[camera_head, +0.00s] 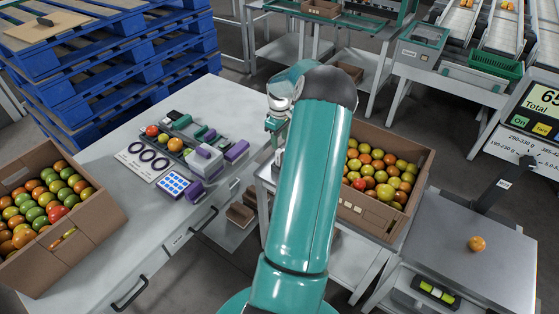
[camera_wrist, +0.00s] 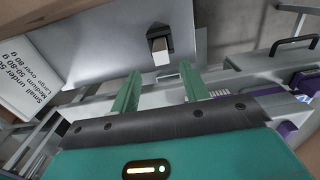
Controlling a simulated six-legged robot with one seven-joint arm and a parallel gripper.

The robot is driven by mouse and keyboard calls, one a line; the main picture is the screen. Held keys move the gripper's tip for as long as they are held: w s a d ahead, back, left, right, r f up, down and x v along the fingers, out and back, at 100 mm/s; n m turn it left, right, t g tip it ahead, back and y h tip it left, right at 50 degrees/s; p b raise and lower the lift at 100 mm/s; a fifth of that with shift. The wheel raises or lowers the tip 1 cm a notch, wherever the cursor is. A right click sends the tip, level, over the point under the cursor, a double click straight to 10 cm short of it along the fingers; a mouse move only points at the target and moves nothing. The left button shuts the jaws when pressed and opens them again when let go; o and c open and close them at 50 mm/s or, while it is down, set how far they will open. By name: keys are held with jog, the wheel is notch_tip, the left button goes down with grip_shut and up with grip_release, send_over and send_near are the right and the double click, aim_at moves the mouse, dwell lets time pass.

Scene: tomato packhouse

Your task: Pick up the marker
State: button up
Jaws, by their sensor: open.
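I cannot make out a marker for certain in either view. In the wrist view, a small dark block with a pale end (camera_wrist: 160,47) shows on a light grey surface beyond my fingertips; I cannot tell what it is. My gripper (camera_wrist: 157,88) is open, with two green fingers apart and nothing between them. In the head view, my gripper (camera_head: 274,126) is beside the right edge of the white workbench (camera_head: 118,218), partly hidden by my arm.
A cardboard box of tomatoes (camera_head: 95,228) stands on the bench at left, another box (camera_head: 375,218) right of my arm. A scale (camera_head: 480,250) holds one tomato (camera_head: 477,243). Blue pallets (camera_head: 100,60) stand behind. A printed size sign (camera_wrist: 30,85) shows in the wrist view.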

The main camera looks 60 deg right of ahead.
aim_at(279, 151)
notch_tip(279, 151, down, 8)
jog(key=shift+a+r, duration=0.1)
dwell(0.4)
jog(key=shift+c, duration=0.4)
grip_shut()
